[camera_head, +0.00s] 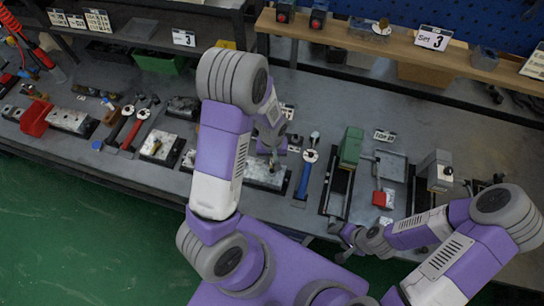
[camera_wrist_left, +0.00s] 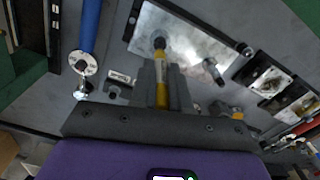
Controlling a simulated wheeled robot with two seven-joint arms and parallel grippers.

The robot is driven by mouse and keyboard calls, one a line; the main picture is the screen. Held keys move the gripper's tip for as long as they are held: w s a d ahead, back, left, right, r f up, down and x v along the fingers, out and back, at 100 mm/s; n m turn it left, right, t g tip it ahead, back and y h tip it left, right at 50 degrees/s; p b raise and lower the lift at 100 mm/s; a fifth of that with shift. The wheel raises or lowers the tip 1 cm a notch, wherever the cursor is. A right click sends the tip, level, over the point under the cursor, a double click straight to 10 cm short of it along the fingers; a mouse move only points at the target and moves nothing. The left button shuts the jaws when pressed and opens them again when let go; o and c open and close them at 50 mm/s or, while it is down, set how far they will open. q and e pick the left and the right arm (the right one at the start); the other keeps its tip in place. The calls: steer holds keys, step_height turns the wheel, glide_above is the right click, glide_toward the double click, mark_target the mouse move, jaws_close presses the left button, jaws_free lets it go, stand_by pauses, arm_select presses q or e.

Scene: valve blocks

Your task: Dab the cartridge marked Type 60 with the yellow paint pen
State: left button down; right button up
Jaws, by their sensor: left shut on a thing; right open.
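My left gripper (camera_wrist_left: 162,98) is shut on the yellow paint pen (camera_wrist_left: 162,92), which points away from the wrist over a bright metal valve block (camera_wrist_left: 185,45). A dark round piece (camera_wrist_left: 159,43) shows at the pen's far end; I cannot tell whether they touch. A small dark cylinder (camera_wrist_left: 213,70) is at the block's right side. I cannot read Type 60 on any piece. In the head view my left gripper (camera_head: 270,150) is over the valve block (camera_head: 262,174), and the arm hides part of it. My right gripper (camera_head: 347,240) is open near the bench's front edge.
A blue-handled tool (camera_head: 304,178) lies right of the block. A green-topped device (camera_head: 350,147) and a grey press-like device (camera_head: 434,170) stand farther right.

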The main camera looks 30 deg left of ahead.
arm_select(q)
steer(key=shift+s+f+b, duration=0.1)
steer(key=shift+f+b, duration=0.45)
steer(key=shift+b, duration=0.05)
stand_by(1.8)
steer(key=shift+r+p, duration=2.8)
steer(key=shift+r, duration=0.8)
steer(key=shift+f, duration=0.1)
